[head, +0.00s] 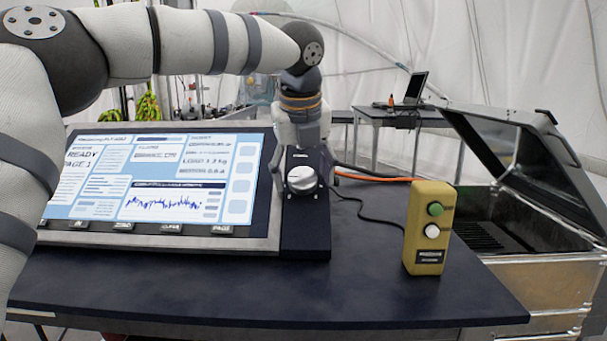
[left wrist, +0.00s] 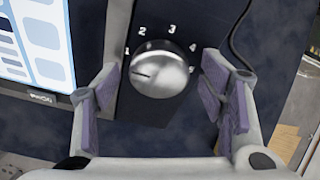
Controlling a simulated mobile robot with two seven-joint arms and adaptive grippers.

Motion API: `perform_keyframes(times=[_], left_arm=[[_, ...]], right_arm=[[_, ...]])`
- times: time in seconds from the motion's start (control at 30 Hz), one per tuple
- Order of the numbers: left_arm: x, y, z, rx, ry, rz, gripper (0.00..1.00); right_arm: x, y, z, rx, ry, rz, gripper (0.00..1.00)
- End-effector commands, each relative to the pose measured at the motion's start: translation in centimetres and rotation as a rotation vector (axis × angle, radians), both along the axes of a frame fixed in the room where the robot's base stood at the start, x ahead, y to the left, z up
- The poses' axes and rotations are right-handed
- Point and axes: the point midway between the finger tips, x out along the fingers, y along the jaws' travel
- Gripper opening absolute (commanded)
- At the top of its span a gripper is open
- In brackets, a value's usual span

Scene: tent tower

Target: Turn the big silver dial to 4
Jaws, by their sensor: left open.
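The big silver dial (head: 302,180) sits on a dark panel to the right of the screen. In the left wrist view the dial (left wrist: 160,70) has numbers 1 to 5 around it, and its dark mark points left, closest to the 1. My left gripper (head: 304,172) reaches down over the panel from behind the dial. It also shows in the left wrist view (left wrist: 162,92), open, with one purple-padded finger on each side of the dial. Gaps show between the pads and the dial. My right gripper is not in view.
A tilted screen (head: 165,180) with buttons below it stands left of the dial. A yellow box (head: 429,228) with green and white buttons stands to the right on the dark table (head: 250,290). An open metal case (head: 545,265) is beyond it. Cables run behind the dial.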

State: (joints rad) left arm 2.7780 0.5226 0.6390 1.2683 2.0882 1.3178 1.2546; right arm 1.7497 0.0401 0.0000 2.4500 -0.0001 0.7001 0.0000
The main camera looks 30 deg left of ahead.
Motion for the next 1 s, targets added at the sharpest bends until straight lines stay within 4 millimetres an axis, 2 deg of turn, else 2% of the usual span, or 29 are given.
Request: perform_keyframes(times=[0.07,0.3,0.67,1.0], left_arm=[[0.0,0.0,0.0,0.000,0.000,0.000,0.64],[0.0,0.0,0.1,0.000,0.000,0.000,0.16],[-0.1,0.0,0.3,0.024,0.012,-0.038,0.16],[-0.2,-0.1,0.5,0.146,0.083,-0.242,0.16]], right_arm=[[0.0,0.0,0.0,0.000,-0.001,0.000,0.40],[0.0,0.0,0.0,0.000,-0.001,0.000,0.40],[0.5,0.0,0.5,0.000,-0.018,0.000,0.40],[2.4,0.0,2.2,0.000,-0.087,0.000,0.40]])
